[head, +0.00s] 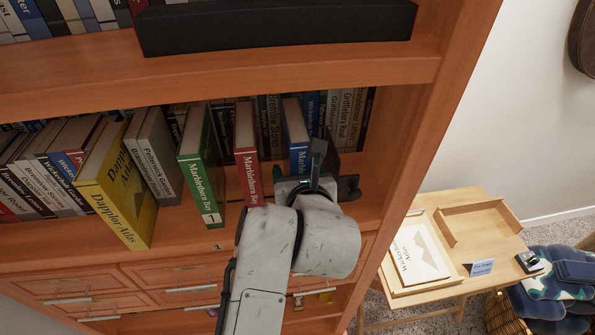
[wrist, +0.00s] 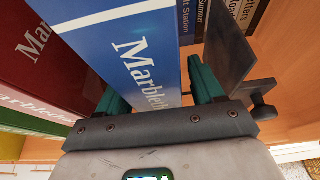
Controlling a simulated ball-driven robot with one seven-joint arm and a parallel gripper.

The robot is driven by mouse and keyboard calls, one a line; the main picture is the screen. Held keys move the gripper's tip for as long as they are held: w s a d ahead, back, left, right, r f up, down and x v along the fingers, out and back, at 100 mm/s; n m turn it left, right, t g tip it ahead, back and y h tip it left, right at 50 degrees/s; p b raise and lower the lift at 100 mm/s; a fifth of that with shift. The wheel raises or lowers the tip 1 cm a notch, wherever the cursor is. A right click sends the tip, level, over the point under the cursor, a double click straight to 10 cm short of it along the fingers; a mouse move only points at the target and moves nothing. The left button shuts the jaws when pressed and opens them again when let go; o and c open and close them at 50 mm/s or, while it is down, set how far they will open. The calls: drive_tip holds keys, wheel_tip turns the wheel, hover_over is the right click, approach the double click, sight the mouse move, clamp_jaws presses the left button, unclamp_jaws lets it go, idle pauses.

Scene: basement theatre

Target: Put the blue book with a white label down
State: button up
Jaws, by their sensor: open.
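My gripper (head: 312,180) is at the front of the shelf, right at this book. In the wrist view its two teal fingers are apart, one on each side of the spine, with a visible gap on the right. My gripper is open.
A red book (head: 246,145) and green book (head: 198,160) stand to the left, then a large yellow book (head: 118,190). A dark metal plate (wrist: 232,45) stands close right of my gripper. The shelf's side panel (head: 420,130) is at right. A side table (head: 440,285) holds wooden trays.

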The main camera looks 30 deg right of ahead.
drive_tip(key=shift+r, duration=0.15)
drive_tip(key=b+v, duration=0.2)
drive_tip(key=v, duration=1)
drive_tip(key=s+a+f+n+g+y, duration=0.25)
drive_tip(key=s+f+n, duration=0.35)
drive_tip(key=f+n, duration=0.4)
drive_tip(key=s+a+f+n+g+y, duration=0.2)
drive_tip(key=s+f+n+g, duration=0.2)
drive_tip(key=s+f+n, duration=0.55)
drive_tip(key=s+d+f+n+g, duration=0.3)
drive_tip(key=d+f+n, duration=0.3)
drive_tip(key=f+n, duration=0.3)
drive_tip(key=d+f+n+g, duration=0.2)
drive_tip(key=d+n, duration=0.8)
drive_tip(key=shift+s+h, duration=0.25)
drive_tip(key=shift+h, duration=0.1)
